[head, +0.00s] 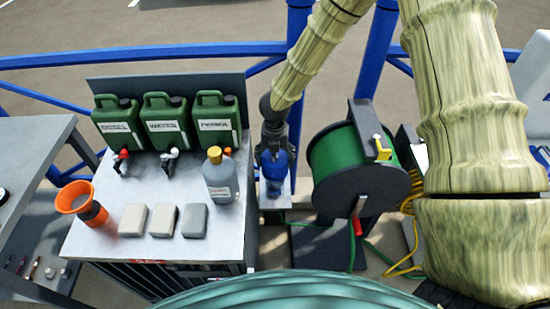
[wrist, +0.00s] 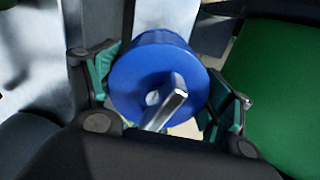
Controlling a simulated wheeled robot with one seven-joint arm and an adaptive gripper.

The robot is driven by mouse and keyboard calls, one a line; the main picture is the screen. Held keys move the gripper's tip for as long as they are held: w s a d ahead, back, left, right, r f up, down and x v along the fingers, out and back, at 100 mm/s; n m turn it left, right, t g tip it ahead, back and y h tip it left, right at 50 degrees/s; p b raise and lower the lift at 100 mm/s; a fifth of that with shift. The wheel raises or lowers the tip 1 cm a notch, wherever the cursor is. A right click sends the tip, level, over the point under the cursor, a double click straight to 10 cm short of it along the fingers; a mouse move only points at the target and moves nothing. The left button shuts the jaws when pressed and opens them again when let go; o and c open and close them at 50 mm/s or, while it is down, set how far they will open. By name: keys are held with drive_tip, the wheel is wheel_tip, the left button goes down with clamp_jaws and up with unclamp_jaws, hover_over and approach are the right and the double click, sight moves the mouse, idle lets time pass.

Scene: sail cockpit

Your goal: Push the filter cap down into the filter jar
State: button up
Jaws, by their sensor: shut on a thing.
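The blue filter cap (wrist: 150,72) is round, with a metal bar (wrist: 168,110) standing out from its top face and a small pale hole beside the bar. My gripper (wrist: 160,95) is shut on it, a teal-padded finger on each side. In the head view my gripper (head: 273,157) points down around the blue cap (head: 274,168). A blue part with a pale label, seemingly the filter jar (head: 272,188), shows right below, upright on a small white shelf (head: 275,203). How deep the cap sits in the jar cannot be told.
A green hose reel (head: 335,155) stands close on the right. On the left a grey bench (head: 90,240) holds several green canisters (head: 165,120), a grey bottle (head: 220,178), small blocks and an orange funnel (head: 75,197). Blue rails (head: 140,52) run behind.

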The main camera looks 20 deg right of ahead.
drive_tip(key=shift+f, duration=0.45)
drive_tip(key=o, duration=0.9)
drive_tip(key=shift+c, duration=0.2)
drive_tip(key=shift+r+p, duration=3.85)
drive_tip(key=shift+r, duration=1.65)
